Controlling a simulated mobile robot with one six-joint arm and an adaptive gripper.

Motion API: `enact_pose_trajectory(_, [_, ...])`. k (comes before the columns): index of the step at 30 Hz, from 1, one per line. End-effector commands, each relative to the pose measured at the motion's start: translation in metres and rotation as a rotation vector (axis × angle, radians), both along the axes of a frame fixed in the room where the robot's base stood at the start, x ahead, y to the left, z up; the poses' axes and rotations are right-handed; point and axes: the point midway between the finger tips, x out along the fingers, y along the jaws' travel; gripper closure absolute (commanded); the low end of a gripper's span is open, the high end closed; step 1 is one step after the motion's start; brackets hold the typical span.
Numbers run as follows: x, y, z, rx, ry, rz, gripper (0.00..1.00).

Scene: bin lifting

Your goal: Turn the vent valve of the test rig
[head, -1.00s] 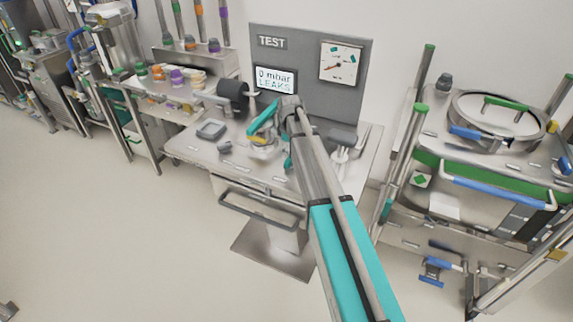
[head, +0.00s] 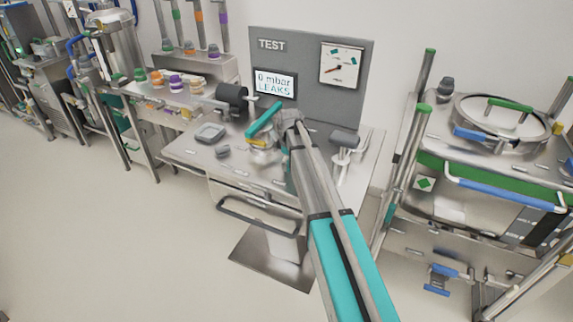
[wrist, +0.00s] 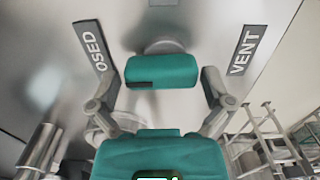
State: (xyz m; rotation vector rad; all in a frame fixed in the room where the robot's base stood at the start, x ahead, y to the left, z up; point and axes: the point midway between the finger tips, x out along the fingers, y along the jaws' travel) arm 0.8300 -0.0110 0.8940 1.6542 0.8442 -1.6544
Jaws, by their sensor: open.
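In the wrist view a teal handle (wrist: 162,70), which looks like the vent valve's, lies between the fingers of my gripper (wrist: 160,82). It has a dark strip at its left end and a grey round part behind it. My gripper is open, with a visible gap between each finger and the handle. A label ending in "OSED" (wrist: 90,46) stands to the left and a "VENT" label (wrist: 246,50) to the right. In the head view my gripper (head: 262,142) is over the test rig's steel top (head: 190,155), and the valve cannot be made out there.
The rig's back panel (head: 305,62) carries a display (head: 275,84) reading "0 mbar LEAKS" and a dial (head: 341,64). A grey dish (head: 209,133) and a dark cylinder (head: 231,94) are on the left. A steel vessel cart (head: 490,165) stands right. Floor is clear at front left.

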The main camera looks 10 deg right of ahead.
Motion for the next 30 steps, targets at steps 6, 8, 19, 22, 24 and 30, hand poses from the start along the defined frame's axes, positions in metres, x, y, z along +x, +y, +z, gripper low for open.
enact_pose_trajectory(6, [0.0,0.0,0.0,0.0,0.0,0.0,0.17])
enact_pose_trajectory(8, [0.0,0.0,0.0,0.0,0.0,0.0,0.28])
enact_pose_trajectory(19, [0.0,0.003,0.0,0.001,0.0,-0.007,0.59])
enact_pose_trajectory(22, [0.0,0.001,0.0,0.001,0.001,-0.024,0.59])
enact_pose_trajectory(24, [-0.001,0.0,0.0,0.0,0.001,-0.043,0.59])
enact_pose_trajectory(30, [-0.002,-0.002,0.0,-0.003,0.002,-0.137,0.59])
